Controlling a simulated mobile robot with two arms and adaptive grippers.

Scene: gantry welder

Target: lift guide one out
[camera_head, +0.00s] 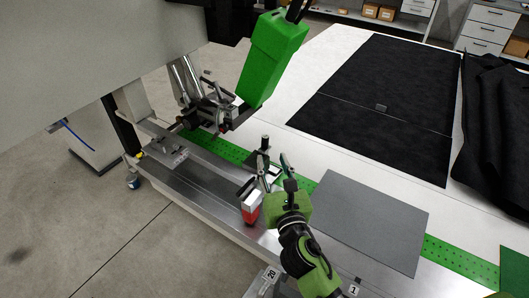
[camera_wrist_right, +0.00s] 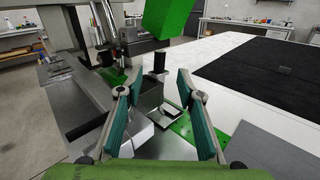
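My right gripper (camera_head: 273,166) is open over the steel bed, and its two teal-padded fingers (camera_wrist_right: 158,112) stand wide apart with nothing gripped. A dark block (camera_wrist_right: 146,96) with a black round knob (camera_wrist_right: 159,62) stands just beyond and between the fingers in the wrist view. The knob also shows in the head view (camera_head: 265,143), just past the fingertips. No readable mark shows on this block, so I cannot tell whether it is guide one. My left gripper is out of view.
The welder head with a green box (camera_head: 271,58) hangs over the far end of the bed. A green perforated strip (camera_head: 222,147) runs along the bed. A grey sheet (camera_head: 372,220) lies on the right. Plates marked 20 (camera_head: 270,274) and 1 (camera_head: 353,290) are near the front.

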